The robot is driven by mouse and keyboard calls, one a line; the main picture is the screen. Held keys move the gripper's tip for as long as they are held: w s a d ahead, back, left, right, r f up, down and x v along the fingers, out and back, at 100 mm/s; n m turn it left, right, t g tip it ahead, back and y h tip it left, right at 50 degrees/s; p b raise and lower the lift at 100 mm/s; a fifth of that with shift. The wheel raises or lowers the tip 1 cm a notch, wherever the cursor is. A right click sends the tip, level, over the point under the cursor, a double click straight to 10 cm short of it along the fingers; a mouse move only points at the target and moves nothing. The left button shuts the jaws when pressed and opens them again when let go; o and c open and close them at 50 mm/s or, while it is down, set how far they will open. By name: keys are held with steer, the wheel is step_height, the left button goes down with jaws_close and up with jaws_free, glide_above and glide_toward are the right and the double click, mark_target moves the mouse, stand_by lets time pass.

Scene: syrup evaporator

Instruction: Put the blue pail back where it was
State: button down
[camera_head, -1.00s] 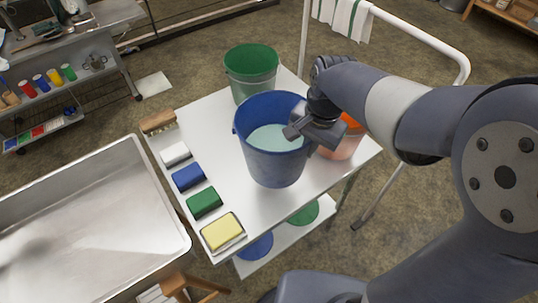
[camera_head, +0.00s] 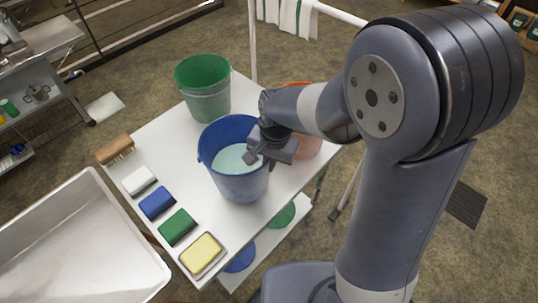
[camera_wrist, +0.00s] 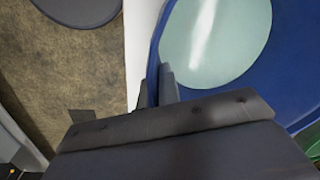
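The blue pail (camera_head: 240,184) is upright over the middle of the white table, between the green pail (camera_head: 204,97) and the orange pail (camera_head: 307,146). Pale liquid shows inside it. I cannot tell whether its bottom touches the tabletop. My gripper (camera_head: 256,152) is at the right side of its rim, with its fingers closed across the rim. In the wrist view the blue pail (camera_wrist: 290,85) fills the right side, and the two fingers of my gripper (camera_wrist: 160,88) pinch its wall. The orange pail is largely hidden behind my arm.
The white table (camera_head: 165,117) has a brush (camera_head: 115,149) and white, blue, green and yellow blocks along its left edge. A metal pan (camera_head: 75,240) stands left of it. A rail with a striped towel (camera_head: 288,14) is behind. Bare tabletop lies in front of the blue pail.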

steer(key=shift+w+a+f, duration=0.1)
steer(key=shift+w+f, duration=0.05)
steer(key=shift+f, duration=0.95)
steer(key=c, duration=2.1)
jaws_free()
steer(key=shift+f, duration=0.25)
steer(key=o, duration=0.5)
steer(key=shift+c, duration=0.2)
steer(key=shift+r, duration=0.1)
step_height(320, 180, up, 12)
steer(key=d, duration=0.1)
steer(key=shift+s+d, duration=0.15)
steer(key=shift+s, duration=0.2)
